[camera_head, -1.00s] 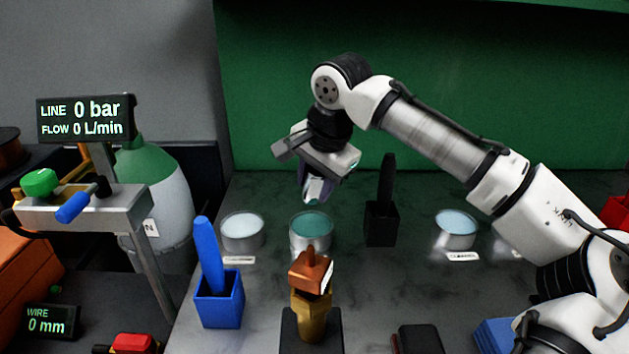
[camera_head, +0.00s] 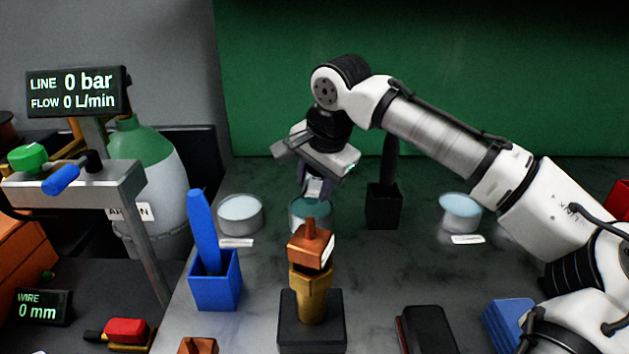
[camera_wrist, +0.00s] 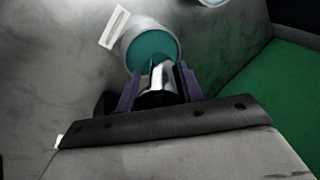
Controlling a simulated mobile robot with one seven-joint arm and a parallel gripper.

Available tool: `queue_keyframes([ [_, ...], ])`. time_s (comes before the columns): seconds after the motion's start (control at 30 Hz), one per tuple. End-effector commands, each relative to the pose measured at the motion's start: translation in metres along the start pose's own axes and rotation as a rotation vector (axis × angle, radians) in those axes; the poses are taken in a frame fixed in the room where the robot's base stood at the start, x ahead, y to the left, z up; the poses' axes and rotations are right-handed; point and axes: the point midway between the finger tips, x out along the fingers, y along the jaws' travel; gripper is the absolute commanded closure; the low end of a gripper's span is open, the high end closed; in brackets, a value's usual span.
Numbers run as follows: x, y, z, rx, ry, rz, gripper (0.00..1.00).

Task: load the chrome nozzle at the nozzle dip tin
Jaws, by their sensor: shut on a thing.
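My gripper (camera_head: 316,190) is shut on the chrome nozzle (camera_wrist: 158,76), which shows as a shiny piece between the dark purple fingers in the wrist view. The nozzle also shows in the head view (camera_head: 315,186), pointing down. A round tin (camera_head: 296,224) with teal contents stands just below the gripper. In the wrist view the tin (camera_wrist: 148,27) lies directly beyond the nozzle tip, which overlaps the teal surface. I cannot tell whether the tip touches it. The fingers hide part of the nozzle.
Pale-filled tins stand at left (camera_head: 240,228) and right (camera_head: 460,222). A black holder with a dark upright (camera_head: 384,208) is close right of the teal tin. A copper-and-brass piece on a black block (camera_head: 312,330) and a blue holder (camera_head: 215,290) stand in front.

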Motion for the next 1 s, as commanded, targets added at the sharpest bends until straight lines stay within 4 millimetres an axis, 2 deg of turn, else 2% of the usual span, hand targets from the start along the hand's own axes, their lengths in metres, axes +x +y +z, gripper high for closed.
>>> queue_keyframes([
  [1.0,0.0091,0.0030,0.0012,0.000,0.000,-0.001,0.86],
])
